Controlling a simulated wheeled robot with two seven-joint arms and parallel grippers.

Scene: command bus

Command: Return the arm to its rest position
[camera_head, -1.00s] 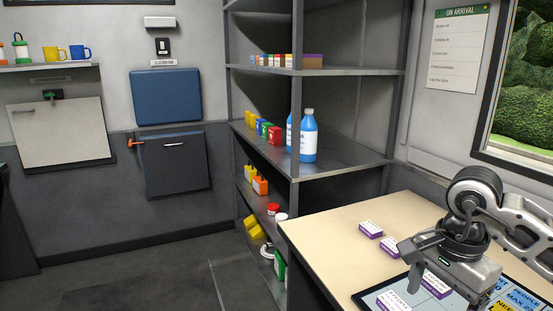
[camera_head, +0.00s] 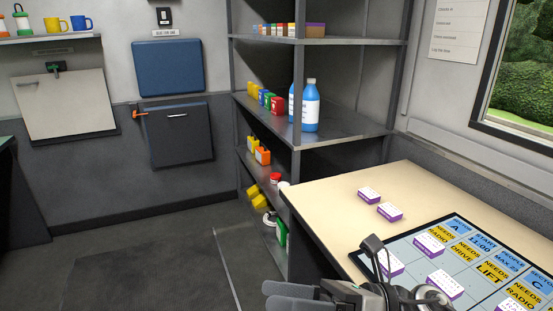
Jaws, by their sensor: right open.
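My right gripper (camera_head: 335,283) shows at the bottom of the head view, low beside the front left edge of the table (camera_head: 330,193). It is open, and I see nothing between its fingers. Part of my right arm shows at the bottom edge, in front of the dark board. My left gripper is out of view.
A dark board (camera_head: 462,232) with blue and yellow labels lies on the table. White and purple blocks (camera_head: 428,244) lie on it. Two more purple blocks (camera_head: 369,195) lie behind it. Shelving (camera_head: 345,129) with bottles stands behind the table. The floor (camera_head: 150,270) at left is clear.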

